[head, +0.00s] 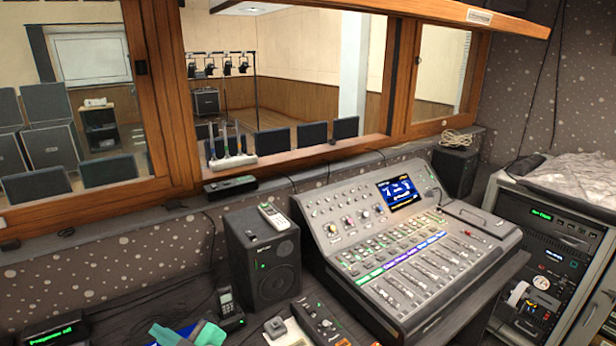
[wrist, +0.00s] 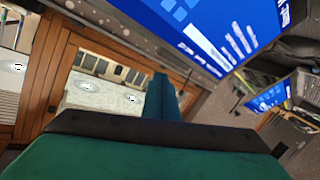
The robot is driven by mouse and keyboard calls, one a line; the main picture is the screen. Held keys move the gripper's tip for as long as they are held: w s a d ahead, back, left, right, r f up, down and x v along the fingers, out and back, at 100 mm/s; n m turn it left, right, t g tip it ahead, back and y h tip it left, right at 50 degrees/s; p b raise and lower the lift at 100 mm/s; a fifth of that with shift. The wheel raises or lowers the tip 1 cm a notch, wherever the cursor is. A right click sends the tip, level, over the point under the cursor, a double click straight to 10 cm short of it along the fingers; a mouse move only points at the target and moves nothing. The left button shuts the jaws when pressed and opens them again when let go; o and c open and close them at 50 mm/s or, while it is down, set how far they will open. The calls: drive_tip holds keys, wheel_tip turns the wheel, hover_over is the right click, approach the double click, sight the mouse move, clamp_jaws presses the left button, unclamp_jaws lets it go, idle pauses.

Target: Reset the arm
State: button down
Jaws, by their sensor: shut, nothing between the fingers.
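My gripper (wrist: 161,82) shows in the wrist view as teal fingers pressed together, pointing away from the camera. It is shut and holds nothing. Behind it are a wood-framed window and a blue screen. In the head view only a teal part of my arm shows at the bottom edge, left of centre. The fingertips cannot be made out clearly there. The mixing console (head: 415,250) with its rows of faders stands to the right of that part, clear of it.
A black speaker (head: 262,258) with a handset (head: 274,216) on top stands left of the console. A cordless phone (head: 228,305) and a small control box (head: 325,322) are near the bottom edge. An equipment rack (head: 543,265) stands at the right. A wooden window frame (head: 172,90) runs behind.

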drive_tip(key=s+d+f+m+t+h, duration=0.95)
drive_tip(key=s+d+f+m, duration=0.4)
drive_tip(key=d+m, duration=0.4)
drive_tip(key=s+d+f+g+h, duration=0.1)
drive_tip(key=s+d+h, duration=0.1)
drive_tip(key=s+d, duration=0.5)
drive_tip(key=s+d+f+n+g+h, duration=0.1)
drive_tip(key=s+d, duration=0.6)
drive_tip(key=s, duration=0.8)
drive_tip(key=shift+s+d+f+h, duration=0.15)
drive_tip(key=shift+d+f+h, duration=0.15)
drive_tip(key=shift+f+h, duration=0.3)
